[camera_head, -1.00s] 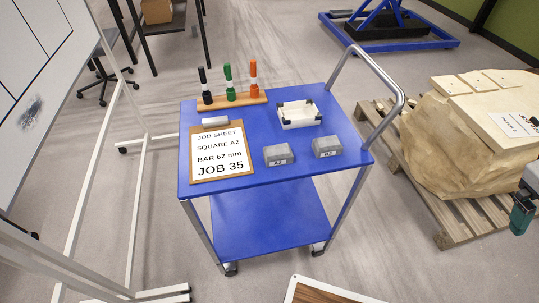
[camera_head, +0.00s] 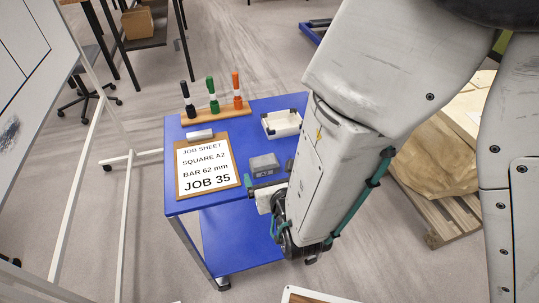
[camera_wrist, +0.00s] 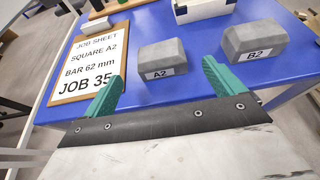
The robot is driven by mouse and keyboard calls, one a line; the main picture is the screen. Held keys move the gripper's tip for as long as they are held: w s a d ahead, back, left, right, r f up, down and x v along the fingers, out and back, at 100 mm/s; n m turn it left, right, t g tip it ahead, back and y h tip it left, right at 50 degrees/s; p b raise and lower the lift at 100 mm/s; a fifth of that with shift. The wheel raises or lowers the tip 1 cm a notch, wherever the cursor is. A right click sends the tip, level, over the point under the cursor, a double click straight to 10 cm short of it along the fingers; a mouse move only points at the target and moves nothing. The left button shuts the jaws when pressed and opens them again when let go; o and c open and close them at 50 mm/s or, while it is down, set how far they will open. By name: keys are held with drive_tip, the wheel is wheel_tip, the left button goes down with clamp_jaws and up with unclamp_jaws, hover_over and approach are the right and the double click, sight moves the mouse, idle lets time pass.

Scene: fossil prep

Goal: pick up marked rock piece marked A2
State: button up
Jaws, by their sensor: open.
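The grey rock piece marked A2 (camera_wrist: 163,58) sits on the blue cart top, with its white label facing my gripper. It also shows in the head view (camera_head: 264,164), just left of my arm. My gripper (camera_wrist: 165,85) is open and empty, with its green fingers apart. In the wrist view A2 lies ahead of the fingers, between their directions. In the head view only part of the gripper (camera_head: 258,192) shows beside my arm. A second grey piece marked B2 (camera_wrist: 254,41) sits to the right of A2. In the head view it is hidden behind my arm.
The blue cart (camera_head: 235,135) carries a clipboard job sheet (camera_head: 207,166) left of A2. A marker stand (camera_head: 216,113) and a white tray (camera_head: 283,123) are farther back. A whiteboard frame (camera_head: 88,140) stands left. A large rock on a pallet (camera_head: 440,195) stands right.

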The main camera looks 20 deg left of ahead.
sight(266, 168)
drive_tip(key=x, duration=0.7)
drive_tip(key=shift+w+a+f, duration=0.1)
drive_tip(key=shift+w, duration=0.15)
drive_tip(key=c, duration=1.3)
